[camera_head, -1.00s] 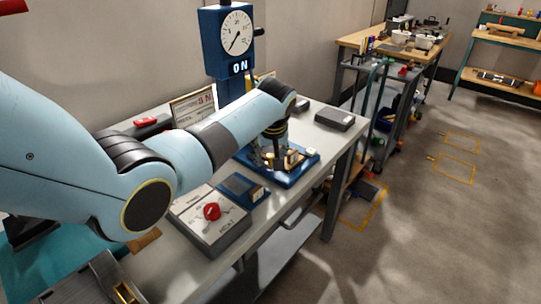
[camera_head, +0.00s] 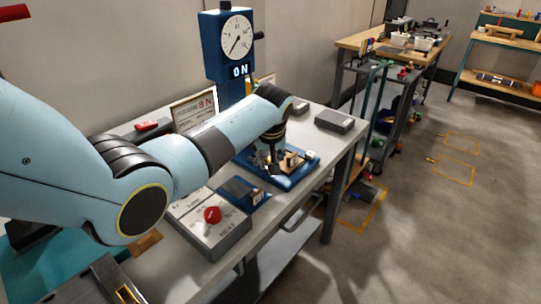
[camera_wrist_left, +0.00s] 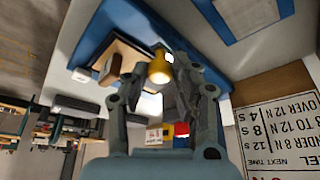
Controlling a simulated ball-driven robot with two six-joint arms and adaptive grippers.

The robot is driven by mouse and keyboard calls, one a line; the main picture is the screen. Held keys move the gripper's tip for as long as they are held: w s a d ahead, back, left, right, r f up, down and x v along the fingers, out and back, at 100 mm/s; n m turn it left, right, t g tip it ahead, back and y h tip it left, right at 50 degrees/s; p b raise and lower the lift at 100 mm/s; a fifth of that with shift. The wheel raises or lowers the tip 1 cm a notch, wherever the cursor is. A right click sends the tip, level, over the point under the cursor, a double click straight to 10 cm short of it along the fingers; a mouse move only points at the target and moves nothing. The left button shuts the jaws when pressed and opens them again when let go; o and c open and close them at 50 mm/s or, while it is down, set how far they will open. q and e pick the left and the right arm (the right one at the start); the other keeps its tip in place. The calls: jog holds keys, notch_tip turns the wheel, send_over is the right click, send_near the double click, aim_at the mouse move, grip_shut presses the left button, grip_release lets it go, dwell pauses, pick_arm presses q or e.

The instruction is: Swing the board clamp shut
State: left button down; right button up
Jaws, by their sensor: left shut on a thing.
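The board clamp stands on a blue base plate (camera_head: 306,172) on the grey bench, below and around my left gripper (camera_head: 268,158). A tan block (camera_head: 292,161) shows on the plate beside the fingers; it also shows in the left wrist view (camera_wrist_left: 118,58). In that view my left gripper (camera_wrist_left: 162,80) is shut on a yellow, round-ended handle (camera_wrist_left: 159,68), apparently the clamp's. The fingers and wrist hide much of the clamp, so I cannot tell its arm's angle. My right gripper is not in view.
A blue dial gauge post (camera_head: 232,50) reading "0 N" stands behind the clamp. A grey box with a red knob (camera_head: 212,214) and a small blue box (camera_head: 243,192) lie in front-left. A dark grey block (camera_head: 334,121) lies to the right. Open floor lies right of the bench.

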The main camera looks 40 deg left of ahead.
pick_arm(q)
jog(key=s+m+p, duration=0.1)
jog(key=m+p, duration=0.1)
jog(key=m+h+p, duration=0.1)
jog(key=p, duration=0.1)
jog(key=shift+s+a+r+m+t, duration=0.15)
jog(key=shift+s+a+m+t, duration=0.2)
jog(key=shift+s+m+t, duration=0.05)
jog(key=shift+s+a+m+h+p, duration=0.3)
jog(key=shift+m+h+p, duration=0.25)
jog(key=shift+m, duration=0.35)
jog(key=shift+s+a+m+h, duration=0.25)
jog(key=shift+s+m+h, duration=0.1)
jog(key=shift+m, duration=0.55)
jog(key=m, duration=0.2)
jog(key=a+h, duration=0.1)
jog(key=shift+s+f+m, duration=0.25)
jog(key=shift+s+m, duration=0.1)
jog(key=shift+m, duration=0.05)
jog(key=m+b, duration=0.1)
jog(key=a+m+h, duration=0.1)
jog(key=shift+s+a+m+b, duration=0.15)
jog(key=shift+s+m+b, duration=0.1)
jog(key=shift+m+b, duration=0.15)
jog(key=shift+s+a+m+h+b, duration=0.1)
jog(key=shift+a+m+h+b, duration=0.2)
jog(key=shift+m+b, duration=0.3)
jog(key=shift+r+g, duration=0.1)
jog(key=shift+g, duration=0.2)
